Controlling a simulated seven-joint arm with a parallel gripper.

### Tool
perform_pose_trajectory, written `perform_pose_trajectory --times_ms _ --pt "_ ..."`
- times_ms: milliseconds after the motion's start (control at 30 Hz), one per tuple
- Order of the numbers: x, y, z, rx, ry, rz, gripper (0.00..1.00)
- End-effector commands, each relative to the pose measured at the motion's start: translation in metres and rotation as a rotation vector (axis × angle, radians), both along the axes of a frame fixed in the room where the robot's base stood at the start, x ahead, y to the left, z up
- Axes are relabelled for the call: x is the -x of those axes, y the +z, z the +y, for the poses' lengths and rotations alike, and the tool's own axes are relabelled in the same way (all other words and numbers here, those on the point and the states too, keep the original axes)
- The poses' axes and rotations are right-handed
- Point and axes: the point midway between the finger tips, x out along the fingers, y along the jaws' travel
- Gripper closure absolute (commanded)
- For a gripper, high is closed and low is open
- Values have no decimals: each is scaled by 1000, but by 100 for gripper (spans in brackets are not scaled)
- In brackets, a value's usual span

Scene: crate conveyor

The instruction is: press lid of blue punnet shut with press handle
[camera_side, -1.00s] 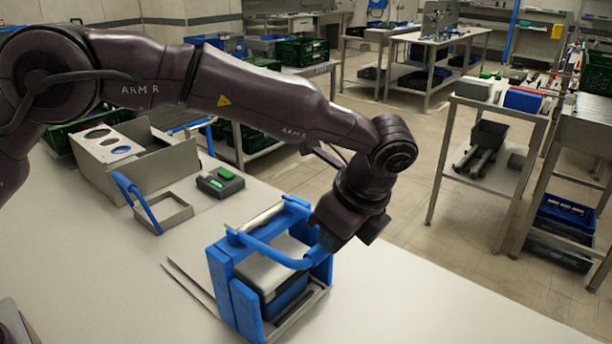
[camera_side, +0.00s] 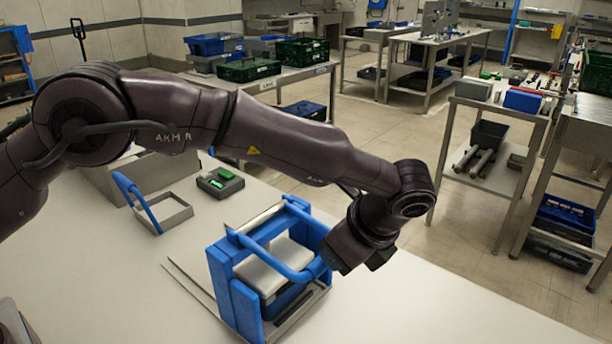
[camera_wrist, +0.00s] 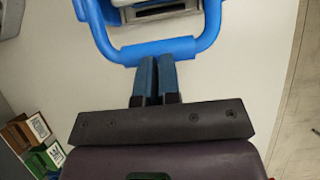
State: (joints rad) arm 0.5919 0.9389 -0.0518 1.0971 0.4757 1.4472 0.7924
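The press stands near the table's front, with a blue frame (camera_side: 243,310) and a blue looped press handle (camera_side: 262,252). The blue punnet (camera_side: 288,301) sits inside it, under a pale flat plate or lid (camera_side: 262,276). I cannot tell whether the lid is fully shut. My gripper (camera_side: 328,264) is at the handle's right end. In the wrist view, my gripper's two blue fingers (camera_wrist: 155,68) are together with only a thin gap. Their tips meet or pass behind the crossbar of the handle (camera_wrist: 160,51); contact is not clear. The bar does not run between them.
A small tray with a blue upright handle (camera_side: 165,214) and a dark box with a green button (camera_side: 220,182) lie behind the press. A grey metal box (camera_side: 110,185) stands further left. The table right of the press is clear.

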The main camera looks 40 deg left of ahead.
Motion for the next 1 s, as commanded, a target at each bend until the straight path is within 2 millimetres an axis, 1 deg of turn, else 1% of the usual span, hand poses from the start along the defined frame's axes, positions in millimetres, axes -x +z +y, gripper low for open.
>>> perform_pose_trajectory --times_ms 33,167,267,367,500,600,700,800,1000 --pt "4 -16 1 -1 -1 26 100" --pt "4 -14 0 0 -1 26 100" --pt "4 -7 -5 1 -2 23 100" --pt "4 9 -14 3 -4 19 100" --pt "3 40 -30 4 -5 10 100" --pt "2 60 -40 3 -2 6 100" --pt "2 75 -48 2 -2 4 100" --pt "2 89 -55 2 -2 2 100" --pt "1 103 -62 1 -2 1 100"
